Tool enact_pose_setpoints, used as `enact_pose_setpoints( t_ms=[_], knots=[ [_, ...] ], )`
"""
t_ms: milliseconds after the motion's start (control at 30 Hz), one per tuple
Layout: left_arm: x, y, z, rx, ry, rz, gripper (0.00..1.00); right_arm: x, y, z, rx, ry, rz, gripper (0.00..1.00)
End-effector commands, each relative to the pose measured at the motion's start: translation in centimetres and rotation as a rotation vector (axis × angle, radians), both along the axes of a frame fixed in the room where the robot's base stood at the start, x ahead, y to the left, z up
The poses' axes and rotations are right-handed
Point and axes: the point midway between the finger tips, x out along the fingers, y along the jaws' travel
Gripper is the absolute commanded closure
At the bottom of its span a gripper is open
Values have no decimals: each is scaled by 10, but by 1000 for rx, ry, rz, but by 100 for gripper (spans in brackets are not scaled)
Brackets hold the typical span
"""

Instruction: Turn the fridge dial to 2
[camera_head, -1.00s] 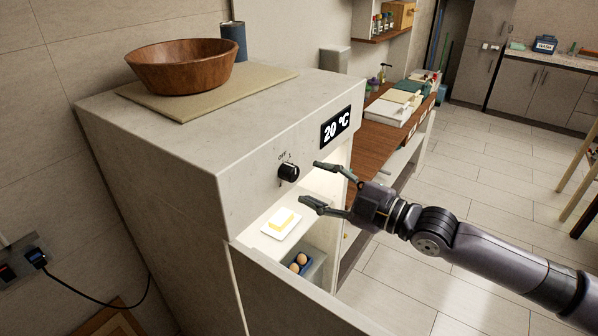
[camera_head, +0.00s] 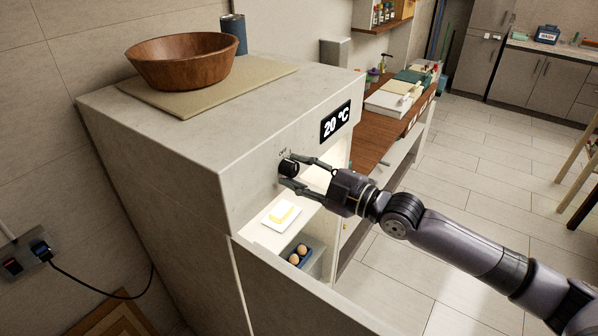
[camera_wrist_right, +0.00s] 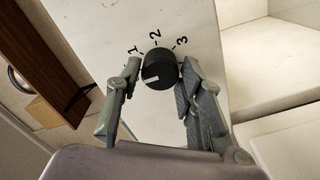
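The black fridge dial (camera_head: 288,167) sits on the front panel of the grey fridge (camera_head: 245,165). In the right wrist view, the dial (camera_wrist_right: 159,68) has the numbers 1, 2 and 3 around it. Its white mark points to the lower left there, away from 2. My right gripper (camera_head: 302,174) is open, with its fingers on either side of the dial. In the right wrist view (camera_wrist_right: 160,80) a narrow gap shows by the left finger; the right finger is very close, and I cannot tell if it touches. The display (camera_head: 336,122) reads 20 °C. My left gripper is out of view.
A wooden bowl (camera_head: 183,60) on a board (camera_head: 255,79) and a dark cylinder (camera_head: 233,34) stand on the fridge. Inside are butter on a white dish (camera_head: 270,219) and eggs in a blue holder (camera_head: 303,262). A wooden counter (camera_head: 372,140) stands beyond.

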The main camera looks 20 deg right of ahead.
Motion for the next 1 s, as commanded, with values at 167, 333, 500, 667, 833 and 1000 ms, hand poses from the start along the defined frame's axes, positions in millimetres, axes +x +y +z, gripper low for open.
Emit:
enact_pose_setpoints(
  t_ms=[167, 333, 500, 667, 833, 1000],
  knots=[
    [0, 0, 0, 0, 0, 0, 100, 0, 0, 0, 0, 0, 0, 79],
    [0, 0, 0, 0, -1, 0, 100, 0, 0, 0, 0, 0, 0, 90],
    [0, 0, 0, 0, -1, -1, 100, 0, 0, 0, 0, 1, 1, 97],
    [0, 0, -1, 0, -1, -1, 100, 0, 0, -1, 15, 13, 1, 97],
    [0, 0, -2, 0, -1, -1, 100, 0, 0, -1, 65, 52, 1, 97],
    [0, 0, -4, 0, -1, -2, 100, 0, 0, -1, 158, 124, 0, 97]
  ],
)
